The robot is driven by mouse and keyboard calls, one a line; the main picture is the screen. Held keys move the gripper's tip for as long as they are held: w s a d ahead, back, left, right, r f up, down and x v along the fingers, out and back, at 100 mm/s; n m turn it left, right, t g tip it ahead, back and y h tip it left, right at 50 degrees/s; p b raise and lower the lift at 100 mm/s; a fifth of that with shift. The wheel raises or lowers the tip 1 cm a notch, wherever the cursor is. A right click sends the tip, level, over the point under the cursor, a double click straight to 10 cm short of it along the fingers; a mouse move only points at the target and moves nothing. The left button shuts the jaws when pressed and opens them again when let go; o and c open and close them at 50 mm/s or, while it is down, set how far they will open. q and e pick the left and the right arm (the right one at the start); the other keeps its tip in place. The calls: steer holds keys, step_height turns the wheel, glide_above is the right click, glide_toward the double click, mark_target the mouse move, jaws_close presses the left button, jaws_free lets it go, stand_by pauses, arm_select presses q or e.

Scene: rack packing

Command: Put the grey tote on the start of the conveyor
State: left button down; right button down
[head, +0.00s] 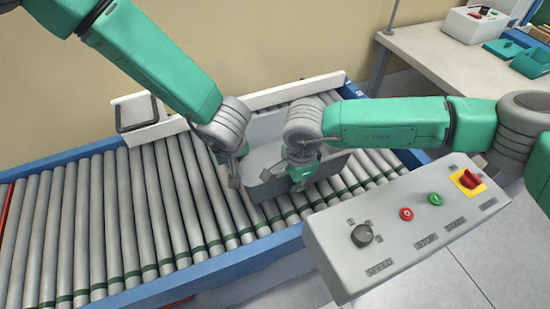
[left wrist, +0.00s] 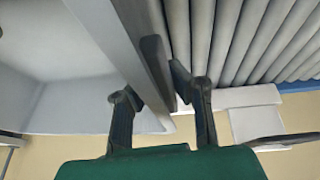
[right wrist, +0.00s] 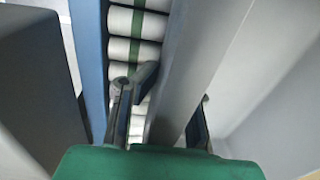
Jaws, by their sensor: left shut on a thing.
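The grey tote (head: 267,188) is over the roller conveyor (head: 150,215); I cannot tell whether it rests fully on the rollers. My left gripper (head: 238,170) is at the tote's left side, shut on its wall; in the left wrist view the tote's rim (left wrist: 124,45) runs between the fingers (left wrist: 165,75). My right gripper (head: 300,178) is at the tote's near wall. In the right wrist view its fingers (right wrist: 172,88) straddle the wall (right wrist: 190,75), with a gap beside the left finger, so it looks open. My right arm hides part of the tote.
A control box (head: 400,225) with a knob and buttons stands at the conveyor's near side, close to my right arm. A white guide rail with a black bracket (head: 137,112) lines the far side. A table (head: 440,55) stands at the back right. Rollers to the left are clear.

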arm_select(q)
steer(key=shift+w+a, duration=0.1)
steer(key=shift+a, duration=0.25)
arm_select(e)
steer(key=shift+d, duration=0.2)
